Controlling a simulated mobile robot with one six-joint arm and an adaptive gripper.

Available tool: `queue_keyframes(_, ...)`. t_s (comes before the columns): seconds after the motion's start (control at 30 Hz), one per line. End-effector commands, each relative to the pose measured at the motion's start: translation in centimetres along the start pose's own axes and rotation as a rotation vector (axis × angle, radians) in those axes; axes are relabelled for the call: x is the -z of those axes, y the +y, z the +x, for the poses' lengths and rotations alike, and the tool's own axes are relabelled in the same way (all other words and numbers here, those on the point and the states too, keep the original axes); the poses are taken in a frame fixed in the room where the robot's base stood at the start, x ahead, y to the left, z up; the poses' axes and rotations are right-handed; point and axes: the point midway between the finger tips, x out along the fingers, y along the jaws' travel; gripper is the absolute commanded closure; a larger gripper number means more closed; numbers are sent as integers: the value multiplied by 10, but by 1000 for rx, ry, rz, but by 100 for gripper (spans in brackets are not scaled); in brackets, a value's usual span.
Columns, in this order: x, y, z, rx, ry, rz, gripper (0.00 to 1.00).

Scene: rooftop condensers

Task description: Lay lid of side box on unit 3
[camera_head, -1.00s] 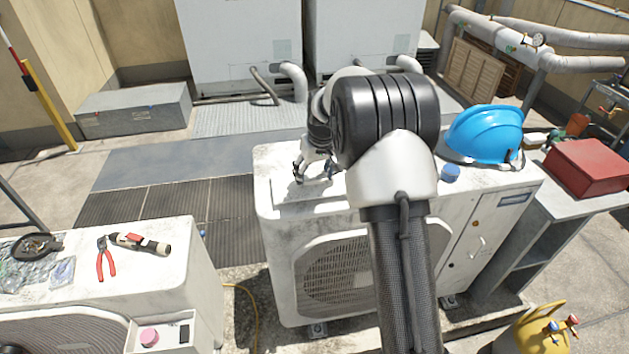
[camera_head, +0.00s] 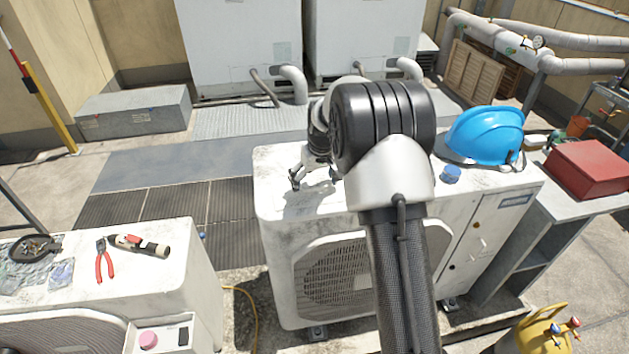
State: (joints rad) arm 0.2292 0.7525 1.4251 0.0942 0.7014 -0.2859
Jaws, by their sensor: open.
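My gripper (camera_head: 314,180) is open, low over the left part of the middle white condenser unit's top (camera_head: 270,165). Its fingers point down and stand apart. A pale flat patch (camera_head: 308,206) shows on the unit top just below the fingers; I cannot tell whether it is the lid or only the lit surface. My arm hides part of the top and front. A small side box (camera_head: 171,343) sits at the right end of the left condenser unit (camera_head: 185,262), its inside showing a pink round part (camera_head: 148,340) and a dark part. No unit number is readable.
A blue hard hat (camera_head: 485,135) and a blue cap (camera_head: 451,174) are on the middle unit's right side. Red-handled pliers (camera_head: 105,262) and a torch-like tool (camera_head: 138,245) lie on the left unit. A red box (camera_head: 588,168) stands on the right-hand table. A yellow cylinder (camera_head: 535,335) stands front right.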

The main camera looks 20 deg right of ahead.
Motion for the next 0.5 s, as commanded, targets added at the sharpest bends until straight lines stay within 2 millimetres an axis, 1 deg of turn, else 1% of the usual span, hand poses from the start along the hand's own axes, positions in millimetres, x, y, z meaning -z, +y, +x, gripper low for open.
queue_keyframes(0.17,0,0,-2,0,0,0,13)
queue_keyframes(0.27,2,0,-10,-1,2,0,13)
queue_keyframes(0.37,2,0,-26,-1,4,0,13)
queue_keyframes(0.5,3,0,-57,-1,5,0,13)
